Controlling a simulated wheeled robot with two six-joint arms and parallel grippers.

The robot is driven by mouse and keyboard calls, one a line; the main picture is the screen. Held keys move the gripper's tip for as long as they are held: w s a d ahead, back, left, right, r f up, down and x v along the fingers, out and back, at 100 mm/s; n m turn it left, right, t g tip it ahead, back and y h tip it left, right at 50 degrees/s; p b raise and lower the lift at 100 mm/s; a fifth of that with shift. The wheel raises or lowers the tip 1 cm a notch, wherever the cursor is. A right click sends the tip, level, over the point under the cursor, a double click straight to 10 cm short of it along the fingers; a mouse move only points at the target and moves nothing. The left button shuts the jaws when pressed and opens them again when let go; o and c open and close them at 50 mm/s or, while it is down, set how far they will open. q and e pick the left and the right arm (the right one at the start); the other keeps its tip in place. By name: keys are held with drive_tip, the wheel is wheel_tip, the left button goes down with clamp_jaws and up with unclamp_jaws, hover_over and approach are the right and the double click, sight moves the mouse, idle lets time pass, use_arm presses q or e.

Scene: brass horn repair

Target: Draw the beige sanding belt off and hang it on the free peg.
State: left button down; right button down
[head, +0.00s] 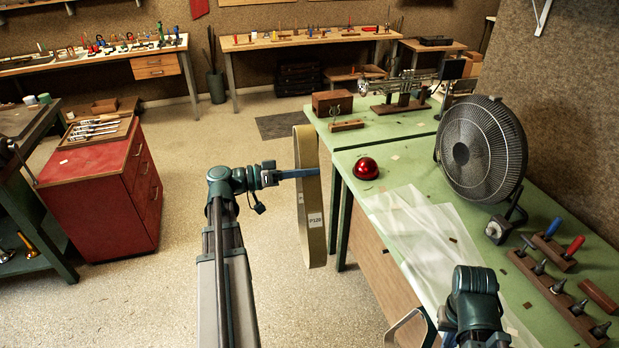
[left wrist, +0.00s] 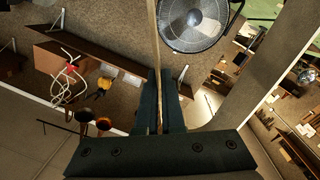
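The beige sanding belt (head: 312,225) is a wide loop with a P120 label. It hangs upright in the air in the head view, left of the green bench. My left gripper (head: 300,173) has its blue fingers at the belt's upper part. In the left wrist view, the belt (left wrist: 157,45) shows as a thin strip running down between the close-set fingers of the left gripper (left wrist: 159,105), which is shut on it. My right arm enters at the lower right over the bench; its fingers do not show. I cannot make out a free peg in either view.
The green bench (head: 386,155) carries a black fan (head: 483,150), a red dome (head: 366,168), a clear sheet (head: 425,240) and a tool rack (head: 553,290). A red cabinet (head: 95,190) stands at the left. Open floor lies between cabinet and bench.

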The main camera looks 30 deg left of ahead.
use_arm(q)
drive_tip(key=w+d+f+m+b, duration=0.1)
drive_tip(key=w+d+f+b, duration=0.2)
drive_tip(key=f+b, duration=1.3)
drive_tip(key=w+d+f+m+y+b, duration=0.1)
drive_tip(key=w+d+f+b, duration=0.2)
drive_tip(key=f+b, duration=1.4)
drive_tip(key=w+d+f+m+b, duration=0.1)
drive_tip(key=w+d+f+b, duration=0.2)
drive_tip(key=f+b, duration=1.3)
drive_tip(key=d+f, duration=0.3)
drive_tip(key=f, duration=0.1)
drive_tip(key=shift+w+f+y, duration=0.2)
drive_tip(key=shift+w+y, duration=0.05)
drive_tip(key=shift+y, duration=0.15)
drive_tip(key=shift+w, duration=0.1)
drive_tip(key=shift+f+b+x, duration=0.2)
drive_tip(key=shift+b+x, duration=0.4)
drive_tip(key=shift+x, duration=2.25)
drive_tip(key=shift+f+b+x, duration=0.2)
drive_tip(key=shift+b+x, duration=0.45)
drive_tip(key=shift+x, duration=2.15)
drive_tip(key=shift+f+b+x, duration=0.25)
drive_tip(key=shift+b+x, duration=0.35)
drive_tip(key=shift+x, duration=2.25)
drive_tip(key=shift+a+f+b, duration=0.1)
drive_tip(key=shift+f+b, duration=0.4)
drive_tip(key=shift+b, duration=0.05)
drive_tip(key=c, duration=1)
unclamp_jaws()
